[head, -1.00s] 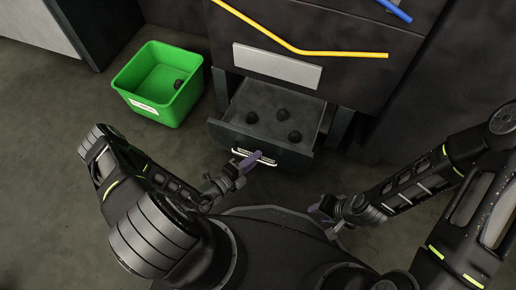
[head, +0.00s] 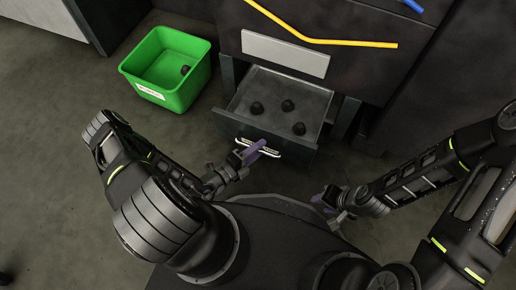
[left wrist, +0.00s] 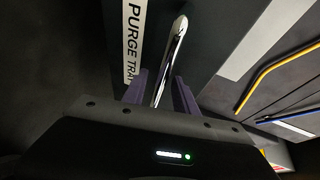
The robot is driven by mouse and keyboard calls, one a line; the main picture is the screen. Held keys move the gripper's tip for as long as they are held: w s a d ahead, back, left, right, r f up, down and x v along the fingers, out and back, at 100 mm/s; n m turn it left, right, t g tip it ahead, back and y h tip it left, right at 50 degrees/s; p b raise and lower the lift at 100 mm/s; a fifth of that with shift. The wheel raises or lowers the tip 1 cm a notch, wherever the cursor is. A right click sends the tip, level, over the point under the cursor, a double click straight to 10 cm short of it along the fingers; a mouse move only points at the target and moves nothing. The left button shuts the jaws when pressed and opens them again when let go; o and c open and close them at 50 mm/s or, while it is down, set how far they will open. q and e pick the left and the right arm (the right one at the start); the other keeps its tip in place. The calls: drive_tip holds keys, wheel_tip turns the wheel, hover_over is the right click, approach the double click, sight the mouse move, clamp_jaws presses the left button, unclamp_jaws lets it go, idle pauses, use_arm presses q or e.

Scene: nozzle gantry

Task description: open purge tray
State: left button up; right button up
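The purge tray (head: 227,121) is the low drawer of the dark cabinet. In the head view it stands pulled out, with its inside showing. Its bright bar handle (head: 272,153) is on the front. In the left wrist view the chrome handle (left wrist: 174,50) runs beside a white label (left wrist: 134,35) reading "PURGE TRA", the end hidden. My left gripper (head: 255,149) is at the handle; its purple fingers (left wrist: 161,92) stand either side of the bar with gaps showing, so it looks open around it. My right gripper (head: 322,199) is low and apart from the tray; its fingers are too small to judge.
Several black lumps (head: 288,104) lie in the tray. A green bin (head: 140,82) with a dark lump (head: 185,70) inside stands on the floor to the left. A yellow tube (head: 345,42) and a blue tube (head: 412,5) are above the tray.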

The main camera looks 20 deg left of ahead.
use_arm(q)
drive_tip(key=p+v, duration=0.2)
drive_tip(key=v, duration=0.5)
drive_tip(key=shift+s, duration=0.4)
drive_tip(key=shift+a, duration=0.15)
